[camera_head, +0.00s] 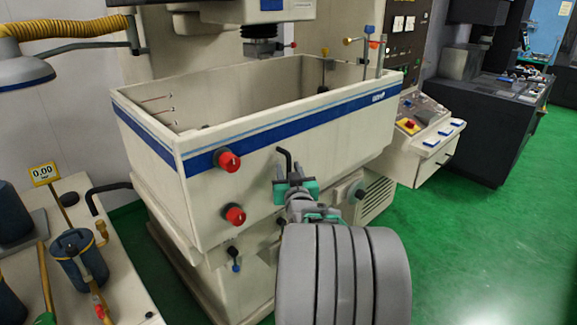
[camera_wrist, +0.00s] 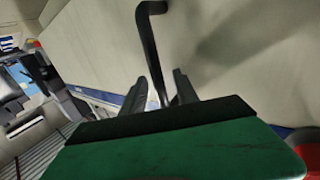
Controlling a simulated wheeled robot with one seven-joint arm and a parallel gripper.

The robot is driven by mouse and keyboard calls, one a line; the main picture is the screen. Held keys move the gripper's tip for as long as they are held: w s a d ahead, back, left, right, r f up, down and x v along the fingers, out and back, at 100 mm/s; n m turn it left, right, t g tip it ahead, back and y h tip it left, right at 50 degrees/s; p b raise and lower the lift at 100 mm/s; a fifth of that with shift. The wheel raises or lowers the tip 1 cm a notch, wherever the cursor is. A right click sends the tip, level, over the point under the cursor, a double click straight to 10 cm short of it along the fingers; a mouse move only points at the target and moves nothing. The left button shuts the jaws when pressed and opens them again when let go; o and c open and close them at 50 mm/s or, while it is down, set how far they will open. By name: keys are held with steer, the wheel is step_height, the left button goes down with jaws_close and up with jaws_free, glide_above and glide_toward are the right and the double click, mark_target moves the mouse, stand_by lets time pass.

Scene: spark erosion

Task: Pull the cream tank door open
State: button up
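The cream tank door (camera_head: 325,135) is the front panel of the machine's tank, with a blue stripe along its top. It looks closed, in line with the tank walls. A black bent handle (camera_head: 285,158) stands out from it; the handle also shows in the wrist view (camera_wrist: 153,50). My gripper (camera_head: 291,180) is at the handle, in front of the door. In the wrist view my gripper (camera_wrist: 160,88) has its two dark fingers apart, with the handle's bar running between them and a gap visible on each side. Whether a finger touches the bar is unclear.
Two red knobs (camera_head: 228,160) (camera_head: 234,215) sit on the tank left of the handle. A control console (camera_head: 430,135) stands to the right. A bench (camera_head: 85,235) with tools is at the left. Green floor (camera_head: 470,240) is clear at the right.

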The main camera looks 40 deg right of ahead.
steer(key=shift+w, duration=0.1)
steer(key=shift+c, duration=0.2)
jaws_close()
stand_by(1.2)
